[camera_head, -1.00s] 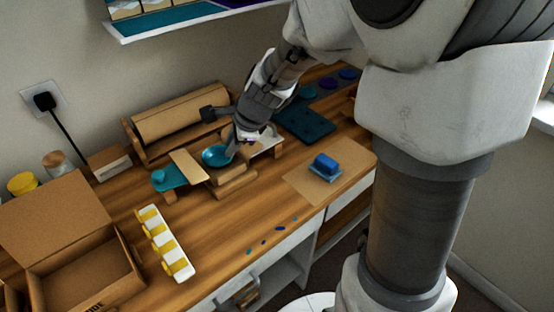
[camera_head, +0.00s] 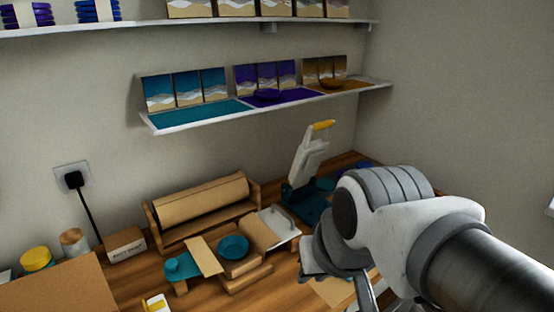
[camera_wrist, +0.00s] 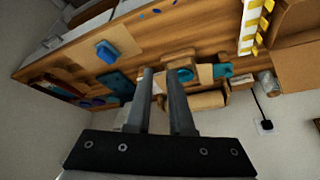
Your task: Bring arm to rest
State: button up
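My arm (camera_head: 400,215) shows at the lower right of the head view, folded back in front of the bench. My gripper is hidden or cut off there. In the wrist view my gripper (camera_wrist: 160,72) shows two dark fingers with a gap between them and nothing held. The bench lies beyond the fingertips, apart from them. A teal bowl (camera_head: 233,247) sits on the wooden stand at the middle of the bench.
A white lever with a yellow end (camera_head: 312,155) stands upright by the back wall, near my arm. A cardboard roll (camera_head: 200,198) lies in its holder. A shelf (camera_head: 200,118) with pictures hangs above.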

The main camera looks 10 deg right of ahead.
jog(key=shift+s+d+n, duration=0.35)
jog(key=shift+s+n, duration=0.15)
jog(key=shift+s, duration=0.25)
jog(key=shift+r, duration=0.15)
notch_tip(320, 180, up, 7)
jog(key=p, duration=0.7)
